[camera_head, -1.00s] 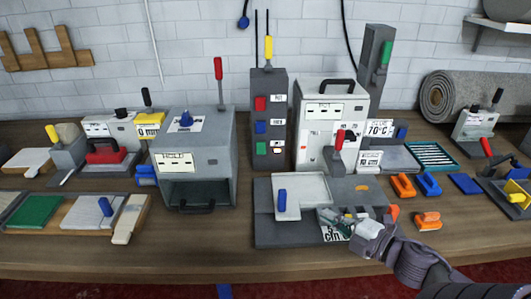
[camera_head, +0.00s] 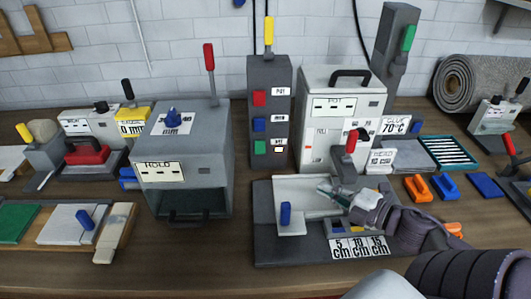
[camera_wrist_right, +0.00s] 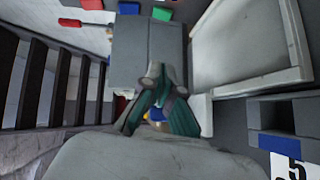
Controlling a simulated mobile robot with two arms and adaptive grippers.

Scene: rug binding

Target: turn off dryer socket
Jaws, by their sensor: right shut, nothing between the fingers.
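No label in view reads as a dryer socket, so I cannot tell for certain which thing it is. A tall grey box (camera_head: 269,150) with red, blue and green buttons and a yellow-topped lever stands at the back middle. My right gripper (camera_head: 328,192) is shut and empty, over the pale tray (camera_head: 290,222) in front of the white machine (camera_head: 340,100). In the right wrist view its fingers (camera_wrist_right: 163,90) point at a grey block (camera_wrist_right: 148,45) with coloured patches beyond. My left gripper is not in view.
A grey box with a hold label (camera_head: 185,165) stands left of the tower. A red-handled lever (camera_head: 349,152) rises close behind my right gripper. Orange clips (camera_head: 417,187) and a teal tray (camera_head: 450,152) lie to the right.

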